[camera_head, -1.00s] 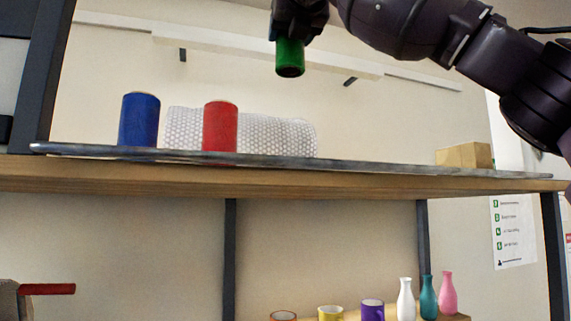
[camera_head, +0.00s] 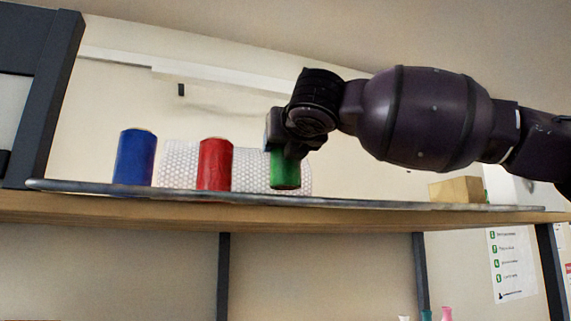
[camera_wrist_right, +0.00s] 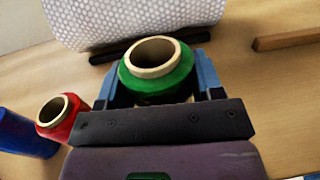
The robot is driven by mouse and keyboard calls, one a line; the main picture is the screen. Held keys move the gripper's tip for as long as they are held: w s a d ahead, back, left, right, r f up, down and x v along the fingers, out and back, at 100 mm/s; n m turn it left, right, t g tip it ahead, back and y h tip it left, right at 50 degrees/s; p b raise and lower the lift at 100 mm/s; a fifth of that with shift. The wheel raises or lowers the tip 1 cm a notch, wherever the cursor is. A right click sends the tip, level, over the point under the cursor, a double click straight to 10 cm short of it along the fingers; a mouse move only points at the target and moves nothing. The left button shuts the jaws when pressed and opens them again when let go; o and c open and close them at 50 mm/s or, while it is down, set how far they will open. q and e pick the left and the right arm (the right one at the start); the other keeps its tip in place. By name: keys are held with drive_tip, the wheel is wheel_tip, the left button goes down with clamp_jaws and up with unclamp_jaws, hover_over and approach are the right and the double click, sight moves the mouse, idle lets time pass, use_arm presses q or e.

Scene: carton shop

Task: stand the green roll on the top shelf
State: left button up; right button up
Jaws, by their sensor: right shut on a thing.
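The green roll (camera_head: 285,174) is upright at the top shelf (camera_head: 380,204), to the right of the red roll (camera_head: 215,165). Its lower end is at or just above the shelf surface; I cannot tell if it touches. My right gripper (camera_head: 284,150) is shut on the green roll from above in the head view. In the right wrist view the green roll (camera_wrist_right: 158,72) sits between the two fingers (camera_wrist_right: 160,85), with its hollow core showing. My left gripper is not in view.
A blue roll (camera_head: 134,157) stands left of the red roll. A bubble-wrap roll (camera_head: 180,165) lies behind them. A cardboard box (camera_head: 457,190) sits at the shelf's right end. The shelf between the green roll and the box is clear.

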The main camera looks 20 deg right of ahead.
sight(286, 187)
drive_tip(key=shift+f, duration=2.05)
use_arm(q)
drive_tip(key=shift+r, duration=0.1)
use_arm(e)
drive_tip(key=shift+f, duration=0.15)
drive_tip(key=o, duration=1.1)
drive_tip(key=shift+c, duration=0.2)
drive_tip(key=shift+s, duration=0.2)
use_arm(q)
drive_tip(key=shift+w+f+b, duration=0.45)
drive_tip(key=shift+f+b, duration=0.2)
drive_tip(key=shift+b, duration=0.6)
use_arm(e)
drive_tip(key=s, duration=1.1)
drive_tip(key=shift+s+a, duration=0.3)
drive_tip(key=shift+s, duration=0.05)
